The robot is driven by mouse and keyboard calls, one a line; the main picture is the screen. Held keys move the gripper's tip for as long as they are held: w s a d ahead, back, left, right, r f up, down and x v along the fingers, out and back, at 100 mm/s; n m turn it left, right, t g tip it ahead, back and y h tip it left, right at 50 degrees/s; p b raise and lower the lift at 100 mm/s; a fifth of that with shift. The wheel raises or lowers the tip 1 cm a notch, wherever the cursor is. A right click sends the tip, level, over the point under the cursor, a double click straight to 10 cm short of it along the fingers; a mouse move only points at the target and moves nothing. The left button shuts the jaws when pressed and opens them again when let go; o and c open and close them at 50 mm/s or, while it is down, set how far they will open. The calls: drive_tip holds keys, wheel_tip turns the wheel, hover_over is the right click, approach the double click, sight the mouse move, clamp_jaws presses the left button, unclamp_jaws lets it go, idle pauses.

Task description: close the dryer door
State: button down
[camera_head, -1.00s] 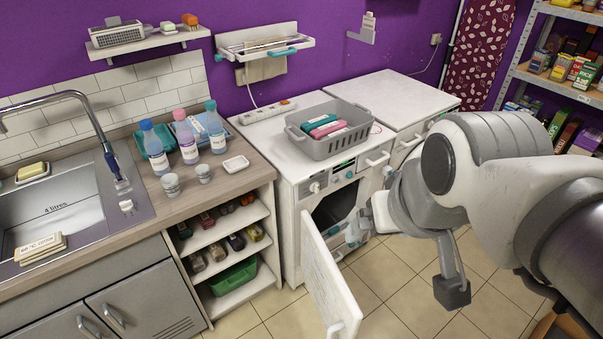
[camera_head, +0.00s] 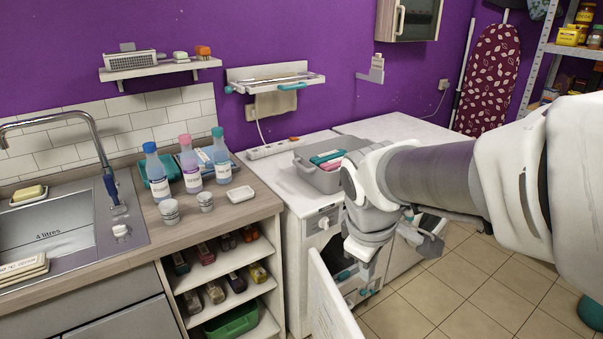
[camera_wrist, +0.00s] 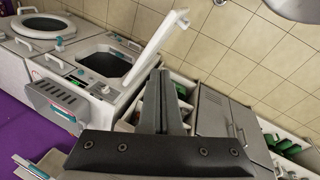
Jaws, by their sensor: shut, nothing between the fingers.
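The open door (camera_head: 333,305) is a white panel swung out from the front of the near white appliance (camera_head: 318,225), with its dark opening behind it. I take this as the dryer; no label is legible. In the wrist view the door (camera_wrist: 158,40) stands out from the dark opening (camera_wrist: 105,62). My gripper (camera_head: 366,278) points downward just right of the door in the head view, in front of the appliance.
A grey basket (camera_head: 318,180) with packs sits on the appliance top. A second white appliance stands to the right; its round door (camera_wrist: 40,25) shows in the wrist view. An open shelf unit (camera_head: 220,285) stands left of the door.

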drive_tip(key=w+a+f+n+g+b, duration=0.1)
drive_tip(key=w+f+n+b, duration=0.2)
drive_tip(key=f, duration=0.4)
drive_tip(key=w+f+n+b, duration=0.2)
drive_tip(key=f+b, duration=0.1)
drive_tip(key=f, duration=0.4)
drive_tip(key=n+g+h+b, duration=0.1)
drive_tip(key=n+b, duration=0.6)
drive_tip(key=b, duration=0.4)
hover_over(349, 336)
drive_tip(key=s+a, duration=0.1)
drive_tip(key=s, duration=0.2)
drive_tip(key=shift+a+f, duration=0.2)
drive_tip(key=shift+f, duration=12.5)
drive_tip(key=shift+d, duration=0.15)
